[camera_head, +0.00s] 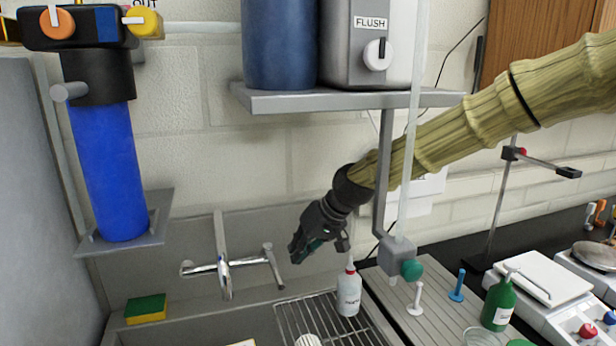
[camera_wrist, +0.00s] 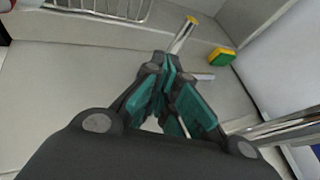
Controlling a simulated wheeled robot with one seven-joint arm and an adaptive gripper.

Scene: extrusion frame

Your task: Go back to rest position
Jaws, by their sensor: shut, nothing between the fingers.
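My gripper (camera_head: 304,252) is shut and empty, with dark fingers and teal pads. In the head view it hangs in the air in front of the wall, right of the chrome faucet (camera_head: 223,262) and to the upper left of a white squeeze bottle (camera_head: 349,292). The wrist view shows the teal fingers (camera_wrist: 167,80) brought together at the tips, with the sink below.
A shelf (camera_head: 300,99) with a FLUSH unit (camera_head: 370,45) stands above my gripper. The squeeze bottle is by a wire rack (camera_head: 290,320). A yellow-green sponge (camera_head: 146,308) lies left; it also shows in the wrist view (camera_wrist: 221,57). A green bottle (camera_head: 498,303) and stand (camera_head: 502,190) are right.

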